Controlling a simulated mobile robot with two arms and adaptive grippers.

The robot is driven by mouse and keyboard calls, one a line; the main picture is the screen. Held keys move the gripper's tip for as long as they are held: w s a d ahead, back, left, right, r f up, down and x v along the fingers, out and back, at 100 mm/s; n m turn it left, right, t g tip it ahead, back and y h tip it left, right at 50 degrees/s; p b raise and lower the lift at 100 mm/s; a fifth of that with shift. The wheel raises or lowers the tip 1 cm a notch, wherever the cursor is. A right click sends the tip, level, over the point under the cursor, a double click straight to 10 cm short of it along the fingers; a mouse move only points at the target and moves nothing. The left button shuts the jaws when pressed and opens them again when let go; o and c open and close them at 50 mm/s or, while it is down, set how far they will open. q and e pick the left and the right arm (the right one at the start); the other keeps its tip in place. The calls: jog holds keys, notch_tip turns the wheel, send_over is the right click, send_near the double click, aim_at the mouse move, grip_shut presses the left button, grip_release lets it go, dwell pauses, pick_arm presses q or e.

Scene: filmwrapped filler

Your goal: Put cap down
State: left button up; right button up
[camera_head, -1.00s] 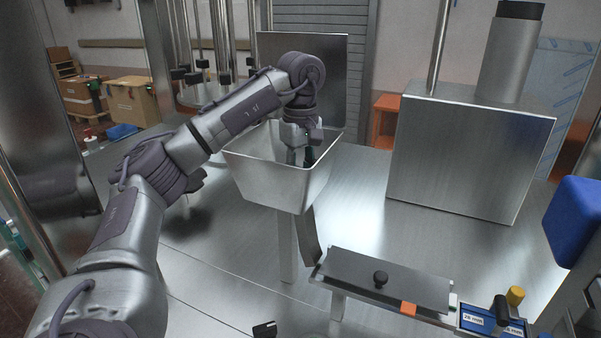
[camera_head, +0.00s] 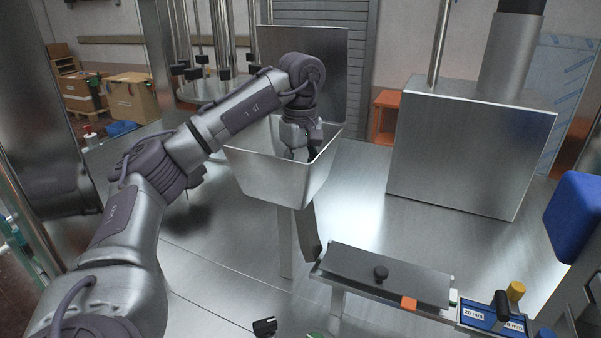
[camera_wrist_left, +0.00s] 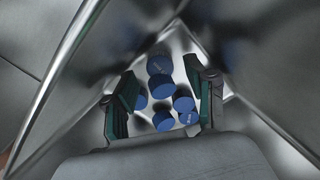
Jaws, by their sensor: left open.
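My left gripper (camera_head: 301,155) points down into the metal hopper (camera_head: 262,176) in the head view. In the left wrist view its two green-and-black fingers (camera_wrist_left: 165,98) are spread apart with nothing between the tips. Several blue caps (camera_wrist_left: 160,87) lie loose at the bottom of the hopper beyond and between the fingers. Some caps are partly hidden behind others and by the left finger. In the head view the hopper's front wall hides the caps. My right gripper does not show.
The hopper's sloping walls surround the gripper. To the right stand a large steel box (camera_head: 465,150) and a covered chute (camera_head: 385,275) with a black knob. A blue block (camera_head: 580,215) is at the right edge. Metal rods (camera_head: 205,50) stand behind on the left.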

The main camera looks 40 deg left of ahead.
pick_arm(q)
jog(key=shift+r, duration=0.1)
notch_tip(320, 180, up, 13)
dwell(0.7)
dwell(0.5)
